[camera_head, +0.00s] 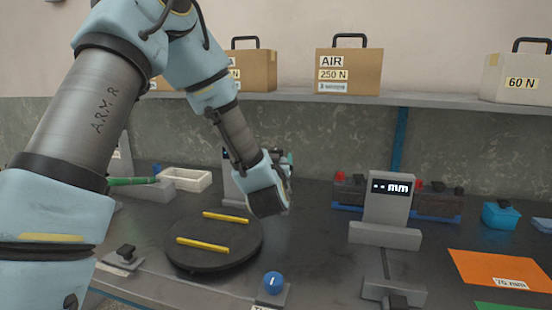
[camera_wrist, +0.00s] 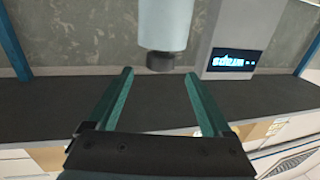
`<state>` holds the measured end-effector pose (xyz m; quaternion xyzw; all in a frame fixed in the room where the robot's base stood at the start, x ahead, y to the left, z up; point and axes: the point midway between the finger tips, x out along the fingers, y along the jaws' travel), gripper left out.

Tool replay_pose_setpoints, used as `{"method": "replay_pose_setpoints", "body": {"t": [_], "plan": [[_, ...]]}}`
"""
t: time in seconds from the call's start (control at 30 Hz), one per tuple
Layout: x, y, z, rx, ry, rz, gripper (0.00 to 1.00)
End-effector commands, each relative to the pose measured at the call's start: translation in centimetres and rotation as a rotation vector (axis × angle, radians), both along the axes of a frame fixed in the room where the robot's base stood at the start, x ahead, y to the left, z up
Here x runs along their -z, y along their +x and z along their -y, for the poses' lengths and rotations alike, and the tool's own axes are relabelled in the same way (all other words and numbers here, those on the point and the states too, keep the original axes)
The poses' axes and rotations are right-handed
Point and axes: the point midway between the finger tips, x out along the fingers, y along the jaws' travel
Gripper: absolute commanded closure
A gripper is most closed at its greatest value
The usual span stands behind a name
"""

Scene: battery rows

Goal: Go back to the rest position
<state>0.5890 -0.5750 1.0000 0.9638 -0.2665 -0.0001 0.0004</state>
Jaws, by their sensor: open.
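My gripper shows in the wrist view (camera_wrist: 159,74), with two green fingers spread apart and nothing between them. In the head view my arm reaches in from the left, and its wrist hangs above the bench, behind and right of a black round plate (camera_head: 190,258) with two yellow bars. The fingers are mostly hidden behind the wrist there. In the wrist view a pale cylinder with a dark end is beyond the fingertips; I cannot tell whether it is touching anything. A grey device with a lit display (camera_wrist: 235,60) stands to its right.
A grey gauge reading "-- mm" (camera_head: 390,208) stands on the bench (camera_head: 325,270) to the right. A blue knob (camera_head: 273,283) is in front. A white tray (camera_head: 200,184) is behind the plate. Dark blocks with red caps (camera_head: 350,192) stand at the back. An orange mat (camera_head: 478,266) lies right. Boxes (camera_head: 349,72) fill a shelf.

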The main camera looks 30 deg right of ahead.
Motion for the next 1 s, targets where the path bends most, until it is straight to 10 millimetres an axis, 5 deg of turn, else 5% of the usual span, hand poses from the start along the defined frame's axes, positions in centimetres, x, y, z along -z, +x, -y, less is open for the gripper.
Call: {"method": "replay_pose_setpoints", "body": {"t": [0.73, 0.87, 1.0], "plan": [[0.0, -0.6, -1.0, 0.001, 0.01, -0.014, 0.16], [0.7, 0.8, -3.2, 0.01, 0.065, -0.094, 0.16], [2.2, 2.5, -8.5, 0.005, 0.169, -0.27, 0.16]]}}
